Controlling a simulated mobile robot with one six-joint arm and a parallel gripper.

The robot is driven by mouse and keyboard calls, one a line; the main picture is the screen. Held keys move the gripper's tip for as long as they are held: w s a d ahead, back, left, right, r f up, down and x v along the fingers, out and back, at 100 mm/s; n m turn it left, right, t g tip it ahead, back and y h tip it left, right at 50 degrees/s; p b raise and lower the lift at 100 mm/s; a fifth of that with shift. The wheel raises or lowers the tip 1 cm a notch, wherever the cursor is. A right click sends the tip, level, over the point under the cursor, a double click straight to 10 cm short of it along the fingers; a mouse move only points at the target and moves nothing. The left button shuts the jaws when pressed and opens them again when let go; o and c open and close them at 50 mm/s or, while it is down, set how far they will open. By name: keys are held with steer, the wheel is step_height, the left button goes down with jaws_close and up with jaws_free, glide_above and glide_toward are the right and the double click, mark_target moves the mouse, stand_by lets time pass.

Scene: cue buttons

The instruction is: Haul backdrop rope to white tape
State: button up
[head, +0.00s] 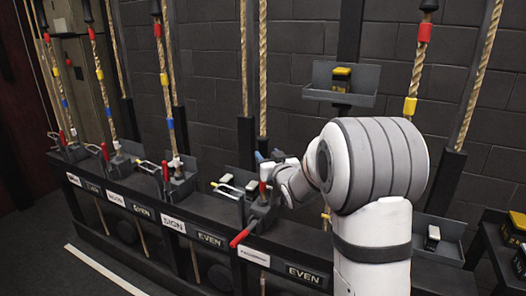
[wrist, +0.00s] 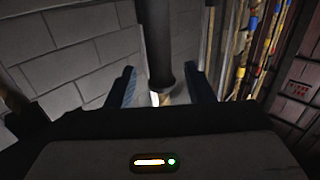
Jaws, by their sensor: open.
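A black rail of rope locks runs along the wall in the head view. The lock (head: 262,212) nearest my gripper has its red lever (head: 243,235) tilted down and outward. Its label (head: 254,257) is too small to read surely. A white piece (head: 266,171) and a red one sit just above this lock, beside my gripper (head: 265,156); I cannot tell whether the white is tape. In the wrist view my gripper (wrist: 162,88) is open. A dark cylinder (wrist: 158,45) shows between its blue fingers, with a pale rope bit (wrist: 161,98) at its lower end. My arm hides part of the rail.
Several locks to the left have upright red levers, including one lock (head: 178,182) beside it. Their ropes (head: 165,80) carry coloured bands. Another banded rope (head: 418,65) is at right, behind my arm. A grey wall tray (head: 342,98) holds a yellow-black object. Floor is clear at left.

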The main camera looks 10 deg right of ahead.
mark_target(265, 151)
steer(key=w, duration=0.3)
steer(key=w+a, duration=0.1)
steer(key=w, duration=0.1)
steer(key=shift+w, duration=0.25)
steer(key=shift+c, duration=0.6)
steer(key=shift+d, duration=0.1)
jaws_close()
